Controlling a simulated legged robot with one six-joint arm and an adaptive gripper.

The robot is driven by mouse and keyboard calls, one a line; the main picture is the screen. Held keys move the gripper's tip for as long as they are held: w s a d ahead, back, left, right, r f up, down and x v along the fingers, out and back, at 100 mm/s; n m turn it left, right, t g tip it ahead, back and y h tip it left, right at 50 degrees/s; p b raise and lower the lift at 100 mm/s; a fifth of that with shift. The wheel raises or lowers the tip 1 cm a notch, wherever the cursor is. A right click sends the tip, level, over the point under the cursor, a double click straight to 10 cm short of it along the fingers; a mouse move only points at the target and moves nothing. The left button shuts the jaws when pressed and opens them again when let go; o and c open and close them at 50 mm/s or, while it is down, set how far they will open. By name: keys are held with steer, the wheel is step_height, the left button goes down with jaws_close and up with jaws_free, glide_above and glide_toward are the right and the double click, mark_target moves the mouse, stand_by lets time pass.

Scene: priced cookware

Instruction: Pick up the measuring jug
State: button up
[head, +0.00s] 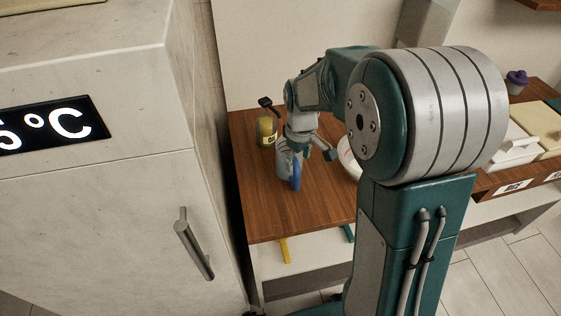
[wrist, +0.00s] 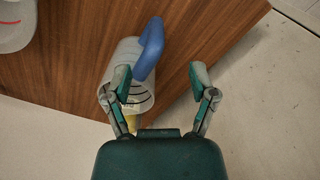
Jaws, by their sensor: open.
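The measuring jug is a clear vessel with dark markings and a blue handle. In the head view the jug (head: 296,172) stands on the wooden tabletop, partly hidden by my gripper (head: 307,156). In the wrist view the jug (wrist: 151,46) is at upper centre-left, its blue handle toward the right. My gripper (wrist: 158,82) is open around empty space, with its left finger overlapping the jug's body in the picture. The right finger is apart from the jug, to the right of the handle. Whether the left finger touches the jug, I cannot tell.
A yellowish container (head: 266,130) stands behind the jug. A white vessel with a red line (head: 346,158) is to the right, partly hidden by my arm. The wooden tabletop (head: 262,205) is clear at front left. A pale cabinet (head: 110,220) stands close on the left.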

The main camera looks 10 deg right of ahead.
mark_target(294, 181)
steer(key=f, duration=0.5)
steer(key=a+f, duration=0.1)
steer(key=f, duration=0.2)
steer(key=shift+w, duration=0.35)
steer(key=shift+d+f, duration=0.4)
steer(key=shift+f, duration=0.4)
steer(key=shift+d, duration=0.5)
steer(key=shift+a, duration=0.1)
steer(key=c, duration=0.6)
steer(key=shift+a, duration=0.2)
jaws_close()
steer(key=shift+a, duration=0.25)
